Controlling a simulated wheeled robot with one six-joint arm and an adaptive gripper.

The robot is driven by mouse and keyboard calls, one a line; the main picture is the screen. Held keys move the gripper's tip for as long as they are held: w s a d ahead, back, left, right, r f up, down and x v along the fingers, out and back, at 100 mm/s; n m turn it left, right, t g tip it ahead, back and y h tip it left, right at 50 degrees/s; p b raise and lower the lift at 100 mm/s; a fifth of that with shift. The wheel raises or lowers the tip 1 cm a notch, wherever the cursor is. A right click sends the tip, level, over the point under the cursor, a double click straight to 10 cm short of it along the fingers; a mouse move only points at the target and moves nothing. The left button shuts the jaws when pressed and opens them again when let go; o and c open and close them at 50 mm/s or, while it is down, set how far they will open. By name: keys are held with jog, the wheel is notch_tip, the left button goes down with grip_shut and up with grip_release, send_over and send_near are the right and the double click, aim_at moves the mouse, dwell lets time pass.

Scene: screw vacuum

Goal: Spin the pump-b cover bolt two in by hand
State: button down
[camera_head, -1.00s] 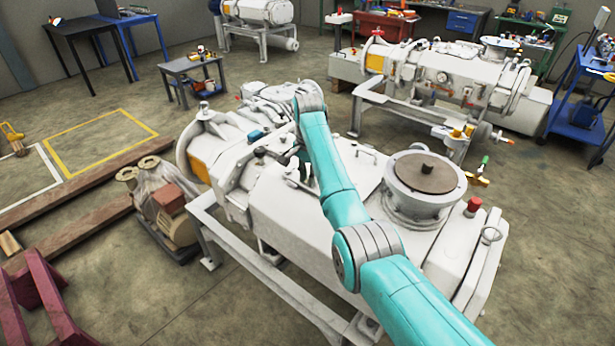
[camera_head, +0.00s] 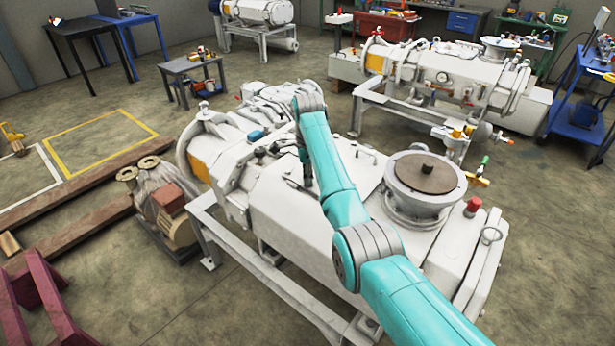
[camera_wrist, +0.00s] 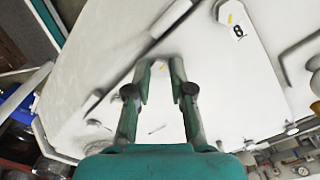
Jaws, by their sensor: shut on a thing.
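Pump B is the large white machine (camera_head: 285,225) in the middle of the head view, with my arm reaching over its top. My gripper (camera_wrist: 159,66) points at a white surface in the wrist view. In the head view my gripper (camera_head: 306,180) shows dark beside the forearm, low over the pump top.
A label (camera_wrist: 238,31) reading like "B" or "8" sits on a white part right of the fingers. A round flange with a brown cover (camera_head: 425,175) and a red knob (camera_head: 473,205) stand on the pump's right. A second white pump (camera_head: 450,75) is behind.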

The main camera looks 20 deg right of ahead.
jog(key=shift+w+r, duration=0.15)
jog(key=shift+r, duration=0.2)
jog(key=c, duration=1.1)
grip_release()
jog(key=shift+o, duration=0.4)
jog(key=shift+f, duration=0.15)
jog(key=shift+r, duration=3.75)
